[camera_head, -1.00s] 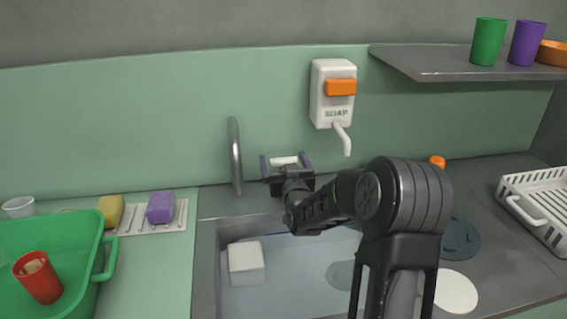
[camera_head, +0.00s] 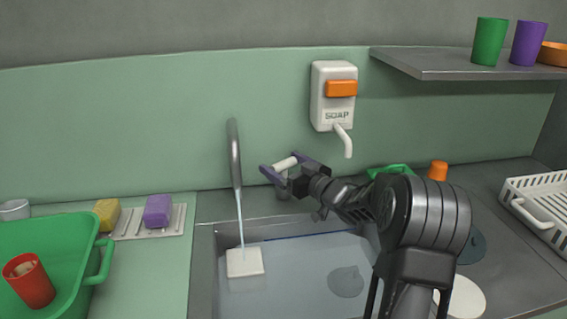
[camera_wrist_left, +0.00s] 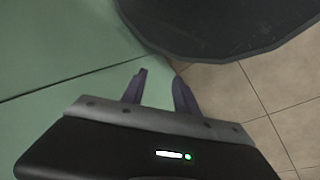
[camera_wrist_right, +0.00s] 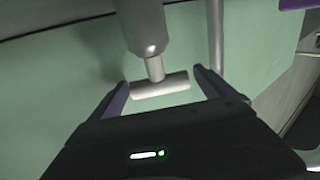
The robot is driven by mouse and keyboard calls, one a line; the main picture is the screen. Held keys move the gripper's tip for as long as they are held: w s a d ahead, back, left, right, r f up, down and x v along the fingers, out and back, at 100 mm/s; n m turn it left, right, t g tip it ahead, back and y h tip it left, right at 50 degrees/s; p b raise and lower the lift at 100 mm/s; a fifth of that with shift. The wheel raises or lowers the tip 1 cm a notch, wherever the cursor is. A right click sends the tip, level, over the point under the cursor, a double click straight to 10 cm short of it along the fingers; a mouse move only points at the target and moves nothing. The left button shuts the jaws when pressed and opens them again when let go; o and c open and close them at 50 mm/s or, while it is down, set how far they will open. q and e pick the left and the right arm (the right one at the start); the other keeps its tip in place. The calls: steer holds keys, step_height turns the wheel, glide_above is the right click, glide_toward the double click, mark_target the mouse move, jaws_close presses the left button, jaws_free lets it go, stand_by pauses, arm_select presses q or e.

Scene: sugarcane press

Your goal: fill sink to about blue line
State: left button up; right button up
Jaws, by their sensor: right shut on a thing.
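The sink (camera_head: 207,270) holds shallow greyish water (camera_head: 305,275). A blue line (camera_head: 310,236) shows along its back wall, close above the water. The metal faucet (camera_head: 236,160) runs a thin water stream (camera_head: 241,225) into the sink. My right gripper (camera_head: 281,170) is shut on the pale T-shaped tap handle (camera_head: 286,163), right of the spout. The right wrist view shows the handle's crossbar (camera_wrist_right: 160,86) between the fingers. My left gripper (camera_wrist_left: 160,90) shows only in its wrist view, with fingers apart and nothing between them.
A white block (camera_head: 244,262) is in the sink under the stream. A green tray (camera_head: 50,250) with a red cup (camera_head: 29,281) stands left, near two sponges. A soap dispenser (camera_head: 333,96) hangs above. A white rack (camera_head: 540,205) is at right. My right arm covers the sink's right side.

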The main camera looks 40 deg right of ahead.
stand_by(0.3)
steer(key=o, duration=1.1)
steer(key=shift+c, duration=0.2)
steer(key=shift+s, duration=0.1)
steer(key=s, duration=0.7)
steer(key=shift+s+d, duration=0.15)
steer(key=shift+s, duration=0.15)
